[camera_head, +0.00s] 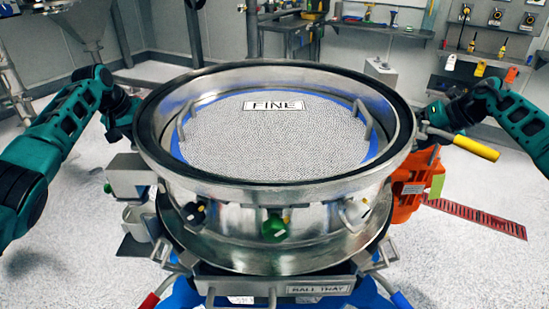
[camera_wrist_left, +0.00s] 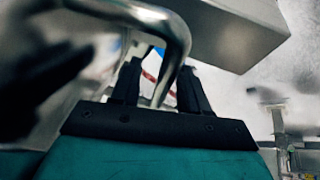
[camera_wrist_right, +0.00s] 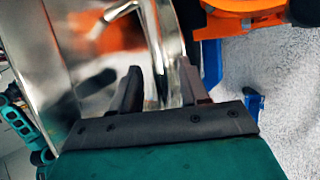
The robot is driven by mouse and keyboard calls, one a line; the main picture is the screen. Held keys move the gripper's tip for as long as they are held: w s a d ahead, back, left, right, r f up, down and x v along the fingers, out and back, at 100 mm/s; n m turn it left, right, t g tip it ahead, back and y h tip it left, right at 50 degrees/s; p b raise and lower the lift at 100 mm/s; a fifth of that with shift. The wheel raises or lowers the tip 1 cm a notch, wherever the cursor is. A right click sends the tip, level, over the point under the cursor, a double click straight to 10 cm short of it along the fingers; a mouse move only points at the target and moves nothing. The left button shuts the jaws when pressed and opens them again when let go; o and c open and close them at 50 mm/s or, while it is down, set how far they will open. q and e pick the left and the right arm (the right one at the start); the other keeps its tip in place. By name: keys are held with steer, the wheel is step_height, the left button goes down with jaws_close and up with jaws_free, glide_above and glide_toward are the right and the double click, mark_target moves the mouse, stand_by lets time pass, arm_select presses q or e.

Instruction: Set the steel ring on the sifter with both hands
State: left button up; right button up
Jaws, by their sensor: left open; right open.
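The wide steel ring (camera_head: 275,194) sits level over the round sifter body (camera_head: 240,216) in the head view. I cannot tell from this angle whether it is fully seated. Through it I see the pale mesh screen (camera_head: 270,145) marked FINE, with a blue rim. My left gripper (camera_wrist_left: 157,78) is open, with a bent steel handle (camera_wrist_left: 180,38) passing between its fingers in the left wrist view. My right gripper (camera_wrist_right: 160,78) is open, with another steel bar (camera_wrist_right: 155,40) between its fingers in the right wrist view. In the head view both fingertips are hidden.
A ball tray (camera_head: 320,289) is labelled at the front below the sifter. An orange part (camera_head: 408,195) sits at the right, and a grey box (camera_head: 128,178) at the left. A yellow-handled lever (camera_head: 476,148) sticks out at right. Benches (camera_head: 385,30) stand along the back wall.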

arm_select(q)
steer(key=v, duration=1.1)
steer(key=shift+s+r, duration=0.2)
steer(key=shift+r, duration=0.05)
arm_select(e)
steer(key=v, duration=1.2)
